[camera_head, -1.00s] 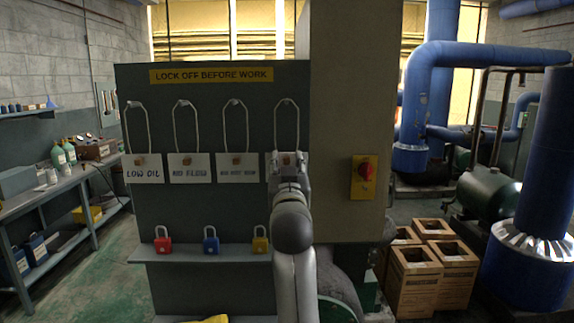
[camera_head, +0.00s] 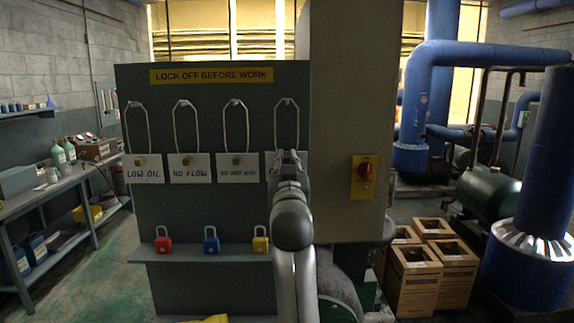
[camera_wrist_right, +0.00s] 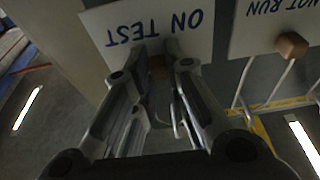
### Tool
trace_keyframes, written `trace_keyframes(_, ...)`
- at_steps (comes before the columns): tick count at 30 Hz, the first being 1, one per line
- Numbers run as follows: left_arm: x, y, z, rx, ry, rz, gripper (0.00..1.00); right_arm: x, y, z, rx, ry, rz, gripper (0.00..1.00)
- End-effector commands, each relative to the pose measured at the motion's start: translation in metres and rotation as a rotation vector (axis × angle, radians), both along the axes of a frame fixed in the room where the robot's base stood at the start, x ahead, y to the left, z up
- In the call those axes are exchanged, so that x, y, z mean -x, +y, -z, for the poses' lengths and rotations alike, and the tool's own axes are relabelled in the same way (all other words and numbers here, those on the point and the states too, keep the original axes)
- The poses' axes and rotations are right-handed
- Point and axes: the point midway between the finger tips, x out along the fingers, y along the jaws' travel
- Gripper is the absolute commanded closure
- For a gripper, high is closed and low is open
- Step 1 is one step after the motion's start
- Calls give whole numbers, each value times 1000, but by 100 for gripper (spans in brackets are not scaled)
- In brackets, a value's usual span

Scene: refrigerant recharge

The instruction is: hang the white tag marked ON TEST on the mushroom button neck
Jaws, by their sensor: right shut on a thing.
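The white ON TEST tag (camera_wrist_right: 148,25) hangs on the grey board, upside down in the right wrist view. Only its left edge (camera_head: 269,163) shows in the head view, behind my right gripper (camera_head: 289,160). The right gripper (camera_wrist_right: 158,60) is shut on the small wooden block (camera_wrist_right: 158,70) on the tag's face. The tag's wire loop (camera_head: 287,122) still goes up to a hook on the board. The red mushroom button (camera_head: 366,172) sits on a yellow plate on the pale column, right of the gripper; its neck is hard to make out. My left gripper is not in view.
LOW OIL (camera_head: 143,168), NO FLOW (camera_head: 190,168) and a third tag (camera_head: 238,168) hang to the left. Red (camera_head: 163,245), blue (camera_head: 211,243) and yellow (camera_head: 260,243) padlocks stand on the shelf below. The space before the button looks clear.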

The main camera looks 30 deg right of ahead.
Motion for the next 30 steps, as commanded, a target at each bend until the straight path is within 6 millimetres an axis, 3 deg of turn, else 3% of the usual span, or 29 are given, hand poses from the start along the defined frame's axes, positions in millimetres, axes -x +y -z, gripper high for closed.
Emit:
trace_keyframes(15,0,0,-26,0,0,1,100,0,0,-29,-1,-1,0,100)
trace_keyframes(30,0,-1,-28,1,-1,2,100,5,4,-30,0,-1,0,100)
